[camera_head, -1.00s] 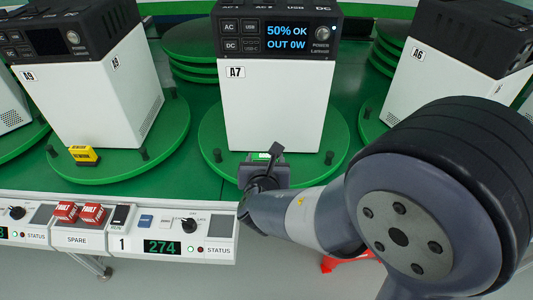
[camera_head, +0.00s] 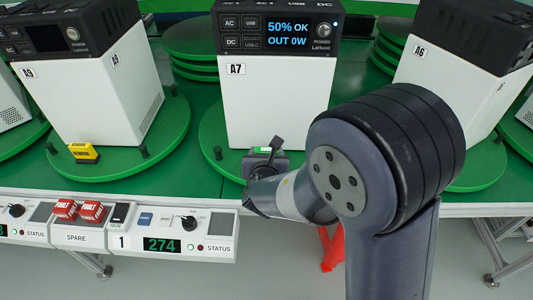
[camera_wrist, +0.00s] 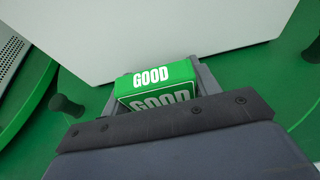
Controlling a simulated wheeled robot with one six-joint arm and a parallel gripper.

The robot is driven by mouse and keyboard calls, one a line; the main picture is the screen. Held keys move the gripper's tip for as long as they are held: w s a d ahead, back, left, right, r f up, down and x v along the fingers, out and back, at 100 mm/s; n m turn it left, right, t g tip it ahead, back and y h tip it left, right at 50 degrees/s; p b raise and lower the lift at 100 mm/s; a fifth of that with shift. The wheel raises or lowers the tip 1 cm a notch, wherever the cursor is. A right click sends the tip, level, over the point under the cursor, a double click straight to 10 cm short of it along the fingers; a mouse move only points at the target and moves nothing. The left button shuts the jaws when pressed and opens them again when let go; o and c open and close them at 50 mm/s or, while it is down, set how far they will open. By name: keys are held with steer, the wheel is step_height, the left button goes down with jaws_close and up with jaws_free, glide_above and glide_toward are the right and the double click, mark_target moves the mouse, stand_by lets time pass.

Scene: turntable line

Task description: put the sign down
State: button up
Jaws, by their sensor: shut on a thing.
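The sign is a green block with white "GOOD" lettering, held between my gripper's fingers in the wrist view (camera_wrist: 152,84). My gripper (camera_wrist: 160,88) is shut on it, low over the green turntable (camera_wrist: 95,97) in front of the white A7 unit. In the head view, my gripper (camera_head: 265,157) is at the front of the A7 turntable (camera_head: 208,150), close to the base of the A7 unit (camera_head: 275,105). I cannot tell whether the sign touches the turntable.
A yellow sign (camera_head: 83,153) lies on the left turntable by the A9 unit (camera_head: 95,95). Dark pegs stand on the turntables, one at the left (camera_wrist: 66,104). A control panel (camera_head: 160,232) with red FAULT blocks (camera_head: 92,211) runs along the front edge. The A6 unit (camera_head: 440,95) stands right.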

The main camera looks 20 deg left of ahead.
steer(key=o, duration=1)
steer(key=shift+o, duration=0.2)
steer(key=shift+r+p, duration=0.2)
steer(key=shift+p, duration=0.15)
steer(key=p+v, duration=0.1)
steer(key=v, duration=1.1)
steer(key=shift+f, duration=0.15)
